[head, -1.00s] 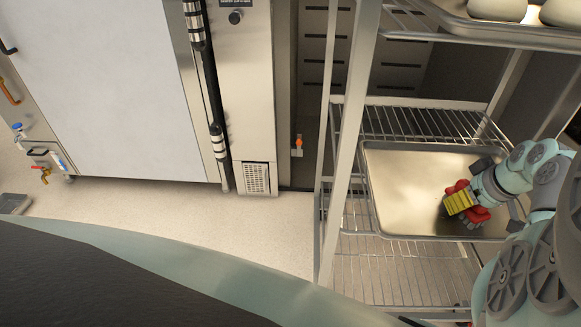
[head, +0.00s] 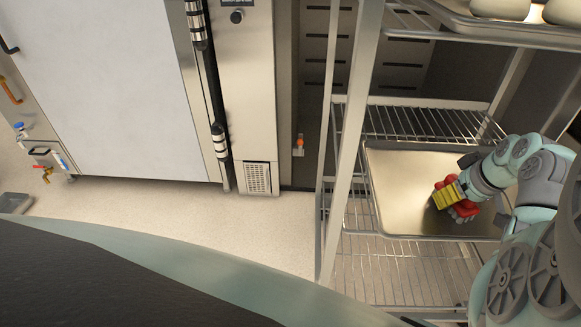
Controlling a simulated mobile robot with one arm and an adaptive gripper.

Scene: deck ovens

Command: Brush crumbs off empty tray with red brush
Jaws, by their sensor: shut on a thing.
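The empty tray (head: 397,185) is a bare metal sheet pan on a middle shelf of the wire rack, at the right of the head view. The red brush (head: 465,210), with a yellow bristle part (head: 446,194), is over the right half of the tray. My gripper (head: 466,196) is shut on the brush, reaching in from the right. The bristles point left and look low over the tray surface; I cannot tell whether they touch it. My arm hides the tray's right edge. I cannot make out crumbs.
A higher tray (head: 480,28) with pale round dough pieces sits above, at top right. The rack's upright post (head: 347,140) stands left of the tray. A wire shelf (head: 385,272) lies below. A large oven (head: 115,85) stands at left, with open floor before it.

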